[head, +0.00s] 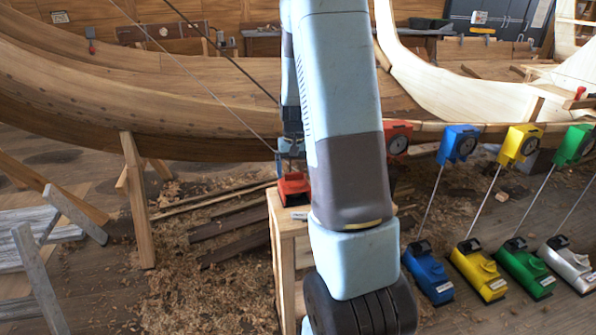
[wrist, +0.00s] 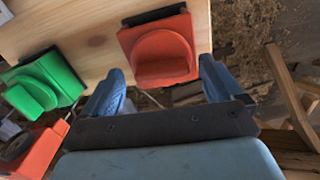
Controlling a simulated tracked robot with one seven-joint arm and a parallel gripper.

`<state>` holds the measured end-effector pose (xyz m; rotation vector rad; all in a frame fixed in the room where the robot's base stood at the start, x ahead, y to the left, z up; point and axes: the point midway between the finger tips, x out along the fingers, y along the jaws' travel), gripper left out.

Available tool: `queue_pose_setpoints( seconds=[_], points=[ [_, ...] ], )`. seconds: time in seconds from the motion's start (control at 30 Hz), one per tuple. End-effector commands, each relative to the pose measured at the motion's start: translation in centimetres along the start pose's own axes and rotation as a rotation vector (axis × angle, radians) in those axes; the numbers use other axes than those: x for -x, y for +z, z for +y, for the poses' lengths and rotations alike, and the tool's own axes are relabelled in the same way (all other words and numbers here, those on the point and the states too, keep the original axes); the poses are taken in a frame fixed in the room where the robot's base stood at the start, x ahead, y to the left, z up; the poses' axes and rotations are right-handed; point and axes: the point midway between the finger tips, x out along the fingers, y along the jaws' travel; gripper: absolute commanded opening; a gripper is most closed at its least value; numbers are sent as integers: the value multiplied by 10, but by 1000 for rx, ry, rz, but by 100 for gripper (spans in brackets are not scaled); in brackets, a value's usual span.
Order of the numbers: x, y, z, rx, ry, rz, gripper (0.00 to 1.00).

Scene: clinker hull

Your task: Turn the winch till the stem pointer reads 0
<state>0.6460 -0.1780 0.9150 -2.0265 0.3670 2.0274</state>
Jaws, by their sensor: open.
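A red winch (head: 294,189) sits on a wooden stand (head: 288,225), partly hidden by my arm in the head view. In the wrist view the red winch (wrist: 160,48) has a raised, rounded grip. My gripper (wrist: 163,70) is open, with one blue finger on each side of that grip's near end; I cannot tell whether they touch it. In the head view my gripper is mostly hidden behind my arm. A red dial box (head: 398,139) shows right of my arm; its reading is too small to tell. I cannot tell which dial is the stem pointer.
A green unit (wrist: 42,85) and another red box (wrist: 32,148) show at left in the wrist view. Blue (head: 428,274), yellow (head: 479,270), green (head: 524,268) and white units stand at right, several with dials on rods. The hull (head: 150,105) spans behind.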

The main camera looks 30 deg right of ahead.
Motion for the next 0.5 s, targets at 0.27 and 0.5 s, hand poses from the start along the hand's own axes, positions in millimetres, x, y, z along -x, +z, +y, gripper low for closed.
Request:
queue_pose_setpoints(
  seconds=[0.27,0.5],
  points=[
    [-9,0,0,0,0,1,94],
    [-9,0,-1,1,0,0,87]
  ],
)
